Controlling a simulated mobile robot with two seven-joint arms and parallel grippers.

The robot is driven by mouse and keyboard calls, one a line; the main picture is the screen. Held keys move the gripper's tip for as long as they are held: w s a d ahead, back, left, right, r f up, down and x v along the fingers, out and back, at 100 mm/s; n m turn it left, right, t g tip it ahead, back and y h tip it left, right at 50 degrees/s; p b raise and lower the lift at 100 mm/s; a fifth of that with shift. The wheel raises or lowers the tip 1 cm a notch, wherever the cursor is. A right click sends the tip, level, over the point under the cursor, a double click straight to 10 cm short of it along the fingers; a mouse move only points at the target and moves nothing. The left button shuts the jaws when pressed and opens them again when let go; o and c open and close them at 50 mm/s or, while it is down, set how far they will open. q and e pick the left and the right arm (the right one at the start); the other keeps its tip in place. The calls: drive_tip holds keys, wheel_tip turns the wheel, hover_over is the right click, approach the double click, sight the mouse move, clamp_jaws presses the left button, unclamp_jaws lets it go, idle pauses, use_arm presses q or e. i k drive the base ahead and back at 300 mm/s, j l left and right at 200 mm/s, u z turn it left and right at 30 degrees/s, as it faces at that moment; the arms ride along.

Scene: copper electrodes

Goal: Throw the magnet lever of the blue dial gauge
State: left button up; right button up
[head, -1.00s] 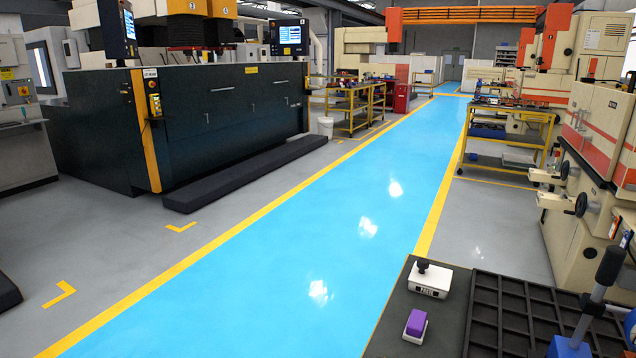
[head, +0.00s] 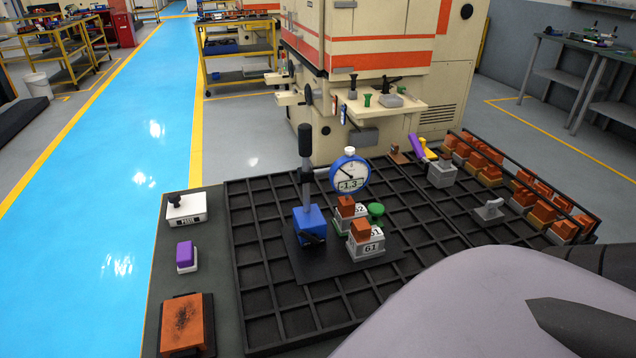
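The blue dial gauge (head: 350,174) has a round white face and a small display, and stands over the black grid bench. Its blue magnet base (head: 310,226) sits on a dark plate, with a dark upright post rising from it. A small dark part shows low on the front of the base; I cannot tell how the magnet lever is set. Copper electrodes in labelled holders (head: 365,240) stand beside the base, under the dial. A large pale grey shape, likely part of my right arm, fills the lower right. Neither gripper is in view.
A white box with a black knob (head: 186,208), a purple block (head: 186,256) and an orange-brown block (head: 186,324) lie along the bench's left side. A rack of copper electrodes (head: 490,170) stands at the right. A cream machine (head: 370,60) stands behind the bench.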

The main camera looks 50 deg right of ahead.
sight(314, 238)
drive_tip(key=j+z, duration=0.15)
drive_tip(key=z, duration=0.35)
drive_tip(key=k+j+z, duration=0.1)
drive_tip(key=z, duration=0.35)
drive_tip(key=k+j+z, duration=0.1)
drive_tip(key=z, duration=0.4)
drive_tip(key=j+z, duration=0.15)
drive_tip(key=j, duration=0.2)
